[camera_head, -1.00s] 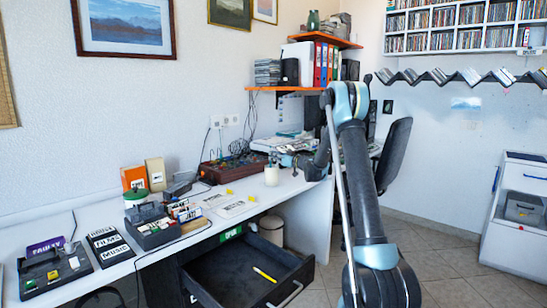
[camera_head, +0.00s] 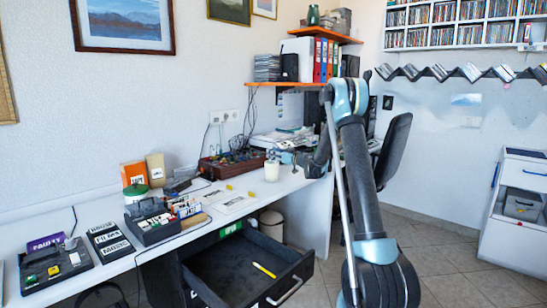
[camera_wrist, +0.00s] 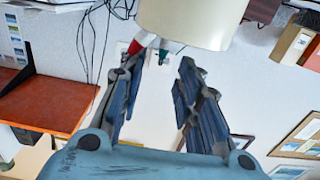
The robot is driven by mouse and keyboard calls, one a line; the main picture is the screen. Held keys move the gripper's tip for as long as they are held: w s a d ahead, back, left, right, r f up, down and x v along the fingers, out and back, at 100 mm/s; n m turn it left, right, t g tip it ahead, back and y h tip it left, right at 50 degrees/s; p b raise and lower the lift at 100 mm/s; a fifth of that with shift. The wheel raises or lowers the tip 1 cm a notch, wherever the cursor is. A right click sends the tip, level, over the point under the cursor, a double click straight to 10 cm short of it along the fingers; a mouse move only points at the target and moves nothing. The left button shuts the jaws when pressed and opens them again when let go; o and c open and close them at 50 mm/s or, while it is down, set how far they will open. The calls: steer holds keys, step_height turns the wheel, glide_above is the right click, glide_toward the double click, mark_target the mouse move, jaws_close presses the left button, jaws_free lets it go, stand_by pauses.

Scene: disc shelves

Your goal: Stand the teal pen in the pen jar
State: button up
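The pen jar (camera_head: 271,172) is a small cream cylinder on the long white desk. It also fills the top of the wrist view (camera_wrist: 190,22), where the scene appears upside down. A short teal tip (camera_wrist: 163,55), apparently the teal pen, shows at the jar's rim beside a red-and-white tip (camera_wrist: 140,43). The rest of both is hidden, probably by the jar. My gripper (camera_head: 281,156) is just above and right of the jar. In the wrist view my gripper (camera_wrist: 161,66) has its fingers apart, with nothing held between them.
An open dark drawer (camera_head: 298,268) below the desk holds a yellow pen (camera_head: 264,270). A brown crate (camera_head: 225,167) of tangled items stands left of the jar. Flat papers (camera_head: 234,202) lie in front. An orange shelf (camera_head: 290,84) hangs above the desk.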

steer(key=v, duration=1.2)
stand_by(0.5)
